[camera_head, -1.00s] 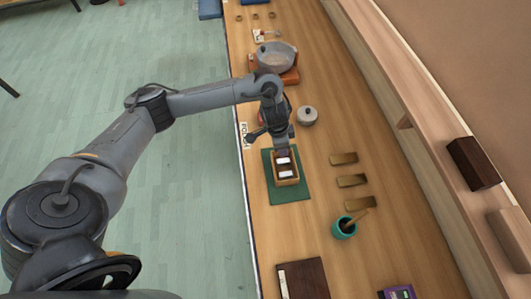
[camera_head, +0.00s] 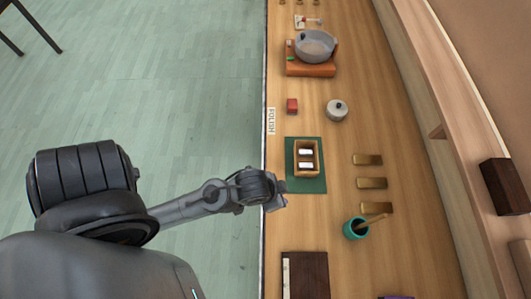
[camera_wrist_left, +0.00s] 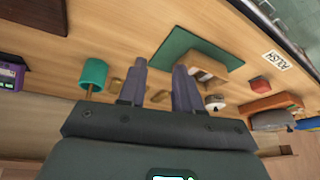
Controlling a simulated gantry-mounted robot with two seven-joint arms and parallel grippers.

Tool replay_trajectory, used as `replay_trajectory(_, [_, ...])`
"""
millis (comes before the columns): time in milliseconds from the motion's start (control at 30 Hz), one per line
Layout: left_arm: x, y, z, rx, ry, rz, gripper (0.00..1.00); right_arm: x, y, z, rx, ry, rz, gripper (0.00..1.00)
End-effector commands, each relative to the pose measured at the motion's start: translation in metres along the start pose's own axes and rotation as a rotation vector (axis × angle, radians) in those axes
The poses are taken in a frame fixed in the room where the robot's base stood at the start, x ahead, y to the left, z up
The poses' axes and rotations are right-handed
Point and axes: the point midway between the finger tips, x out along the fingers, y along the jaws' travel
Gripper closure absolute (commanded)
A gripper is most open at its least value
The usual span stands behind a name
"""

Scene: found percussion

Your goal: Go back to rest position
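My left gripper (camera_head: 279,203) is over the table's near-left edge in the head view, beside the lower left corner of the green mat (camera_head: 308,187). In the left wrist view its two fingers (camera_wrist_left: 160,68) are apart with nothing between them. A small wooden box (camera_head: 296,163) holding two white-topped pieces stands on the mat, apart from the gripper. In the left wrist view the box (camera_wrist_left: 208,62) shows partly behind one finger. My right gripper is not in view.
A red block (camera_head: 292,106), grey lidded pot (camera_head: 337,112) and grey pan (camera_head: 315,48) stand farther back. Several brass bars (camera_head: 371,183) and a teal cup (camera_head: 355,229) with a wooden-handled tool stand right. A dark brown board (camera_head: 310,275) lies in front.

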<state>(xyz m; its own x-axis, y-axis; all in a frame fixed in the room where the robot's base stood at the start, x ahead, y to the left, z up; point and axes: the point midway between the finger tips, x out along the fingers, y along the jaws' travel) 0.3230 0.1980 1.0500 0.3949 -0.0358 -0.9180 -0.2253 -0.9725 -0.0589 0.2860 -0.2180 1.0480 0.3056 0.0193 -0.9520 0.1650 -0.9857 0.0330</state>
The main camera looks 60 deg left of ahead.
Motion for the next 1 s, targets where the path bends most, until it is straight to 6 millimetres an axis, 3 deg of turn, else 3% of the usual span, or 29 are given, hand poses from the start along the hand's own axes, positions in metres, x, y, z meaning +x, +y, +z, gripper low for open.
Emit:
replay_trajectory(100, [-0.009,-0.007,0.026,-0.049,-0.067,0.002,0.67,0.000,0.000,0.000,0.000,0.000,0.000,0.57])
replay_trajectory(200, [-0.013,-0.011,0.036,-0.066,-0.093,0.002,0.67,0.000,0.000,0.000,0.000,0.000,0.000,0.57])
replay_trajectory(667, [-0.020,-0.012,0.035,-0.067,-0.098,0.002,0.67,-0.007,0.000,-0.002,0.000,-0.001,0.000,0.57])
replay_trajectory(867, [-0.052,-0.014,0.021,-0.066,-0.098,0.002,0.67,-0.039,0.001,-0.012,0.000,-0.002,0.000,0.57])
replay_trajectory(1000, [-0.086,-0.016,0.007,-0.067,-0.098,0.002,0.67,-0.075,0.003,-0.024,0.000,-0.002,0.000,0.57])
